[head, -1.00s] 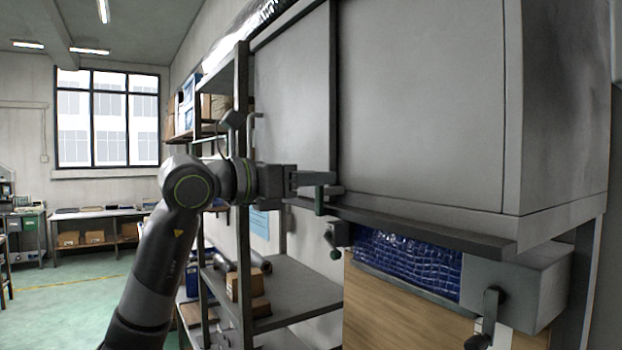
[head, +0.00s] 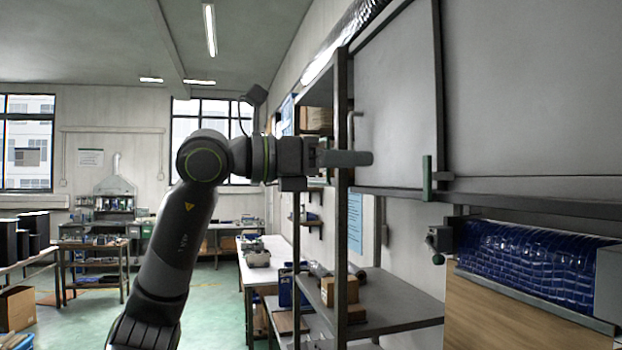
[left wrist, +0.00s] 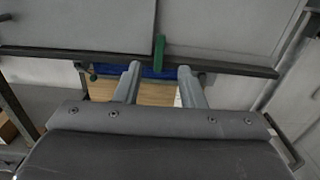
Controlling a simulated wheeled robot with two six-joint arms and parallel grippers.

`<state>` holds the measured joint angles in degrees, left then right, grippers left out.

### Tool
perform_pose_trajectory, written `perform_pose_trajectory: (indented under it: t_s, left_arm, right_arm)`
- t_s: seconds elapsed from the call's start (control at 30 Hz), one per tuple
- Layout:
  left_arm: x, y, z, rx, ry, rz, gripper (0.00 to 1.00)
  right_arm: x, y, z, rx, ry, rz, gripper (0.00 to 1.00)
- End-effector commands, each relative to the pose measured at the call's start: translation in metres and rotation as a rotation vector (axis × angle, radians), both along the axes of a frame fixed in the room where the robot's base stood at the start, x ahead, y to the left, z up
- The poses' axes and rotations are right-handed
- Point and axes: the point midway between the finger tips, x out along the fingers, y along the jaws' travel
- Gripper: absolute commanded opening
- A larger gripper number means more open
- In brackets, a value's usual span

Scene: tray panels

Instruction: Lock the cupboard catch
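The cupboard catch is a flat green upright bar (head: 427,178) at the lower edge of the grey cupboard door (head: 398,100), by the seam between two panels. It also shows in the left wrist view (left wrist: 160,52), upright and beyond my fingertips, midway between them. My left gripper (head: 362,158) is to the left of the catch in the head view, with a visible gap. In the left wrist view its fingers (left wrist: 160,74) are apart with nothing between them, so it is open. My right gripper is in no view.
A small lever with a green knob (head: 438,258) hangs under the cupboard's bottom ledge, beside a blue wrapped bundle (head: 530,262). A shelf upright (head: 341,230) stands close to my left gripper. A shelf (head: 395,305) with cardboard boxes is below.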

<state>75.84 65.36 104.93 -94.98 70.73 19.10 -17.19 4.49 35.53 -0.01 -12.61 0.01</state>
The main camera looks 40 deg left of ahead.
Motion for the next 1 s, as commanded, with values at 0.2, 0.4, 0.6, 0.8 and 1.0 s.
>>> perform_pose_trajectory:
  t_s: [0.2,0.4,0.6,0.8,1.0]
  left_arm:
    - [-0.026,0.021,-0.003,-0.001,-0.001,0.004,0.36]
    - [-0.038,0.031,-0.001,-0.001,-0.002,0.002,0.36]
    - [-0.041,0.032,0.0,-0.001,-0.001,-0.001,0.36]
    - [-0.04,0.032,0.0,-0.001,-0.001,0.0,0.36]
    - [-0.04,0.032,0.0,-0.001,0.0,0.0,0.36]
  right_arm:
    - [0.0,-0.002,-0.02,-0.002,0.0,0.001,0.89]
    - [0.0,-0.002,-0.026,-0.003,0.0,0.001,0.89]
    - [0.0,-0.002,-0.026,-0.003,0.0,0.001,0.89]
    - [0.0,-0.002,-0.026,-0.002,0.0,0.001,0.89]
    - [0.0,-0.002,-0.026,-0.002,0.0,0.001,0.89]
